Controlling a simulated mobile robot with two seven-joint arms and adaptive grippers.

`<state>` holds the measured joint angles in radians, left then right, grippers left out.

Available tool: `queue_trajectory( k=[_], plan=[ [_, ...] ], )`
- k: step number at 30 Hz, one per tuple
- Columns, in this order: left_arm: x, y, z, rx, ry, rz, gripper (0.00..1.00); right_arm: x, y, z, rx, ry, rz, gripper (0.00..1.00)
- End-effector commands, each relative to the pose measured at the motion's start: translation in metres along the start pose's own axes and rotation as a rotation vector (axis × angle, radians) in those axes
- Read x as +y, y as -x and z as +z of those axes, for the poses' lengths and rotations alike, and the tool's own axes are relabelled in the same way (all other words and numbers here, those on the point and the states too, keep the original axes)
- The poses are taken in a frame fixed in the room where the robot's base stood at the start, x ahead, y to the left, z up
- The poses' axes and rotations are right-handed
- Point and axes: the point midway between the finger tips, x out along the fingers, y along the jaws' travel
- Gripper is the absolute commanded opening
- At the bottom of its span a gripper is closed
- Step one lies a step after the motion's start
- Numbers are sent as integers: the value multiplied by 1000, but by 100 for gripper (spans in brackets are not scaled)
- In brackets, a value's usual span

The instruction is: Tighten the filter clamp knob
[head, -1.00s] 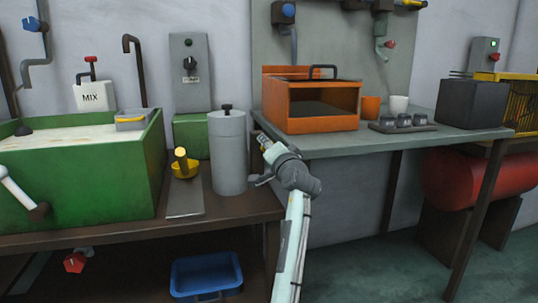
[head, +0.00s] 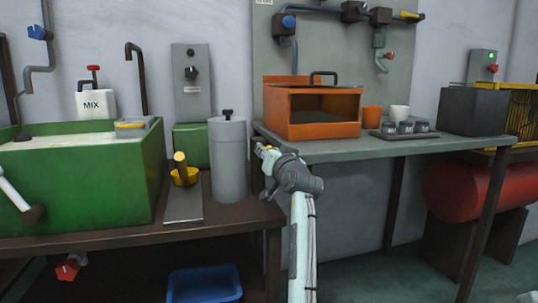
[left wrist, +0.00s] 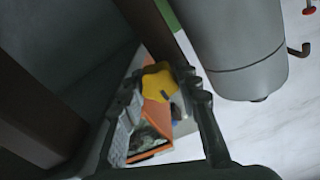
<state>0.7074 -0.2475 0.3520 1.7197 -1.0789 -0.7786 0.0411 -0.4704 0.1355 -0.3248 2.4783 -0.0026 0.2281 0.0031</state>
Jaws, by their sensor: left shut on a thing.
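My left gripper (head: 264,151) is in the middle of the head view, between the grey cylinder (head: 228,160) and the left end of the grey table. In the left wrist view a yellow lobed knob (left wrist: 160,80) sits between the two fingertips of this gripper (left wrist: 163,85), and the fingers are shut on it. In the head view only a small yellow patch shows at the gripper's tip, and the fingers hide the rest. What the knob is fixed to cannot be made out. My right gripper is not in view.
The grey table (head: 345,150) carries an orange box (head: 312,130), cups and a tray. A blue bin (head: 205,284) is below. The cylinder and table edge are close to my gripper.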

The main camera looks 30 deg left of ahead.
Motion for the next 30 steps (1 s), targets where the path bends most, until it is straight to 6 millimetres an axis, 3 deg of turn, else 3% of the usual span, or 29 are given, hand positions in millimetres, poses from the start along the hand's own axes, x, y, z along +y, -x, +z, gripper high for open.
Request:
queue_trajectory(
  k=[11,12,14,23,26,30],
  plan=[
    [1,0,1,-3,6,2,3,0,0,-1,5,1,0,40],
    [1,0,1,-3,6,2,36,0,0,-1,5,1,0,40],
    [1,0,1,-2,5,2,42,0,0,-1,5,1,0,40],
    [0,2,0,-1,4,1,42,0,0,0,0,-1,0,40],
    [1,9,0,-1,5,2,42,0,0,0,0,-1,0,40],
    [2,34,1,-1,5,4,42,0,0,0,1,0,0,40]
  ],
)
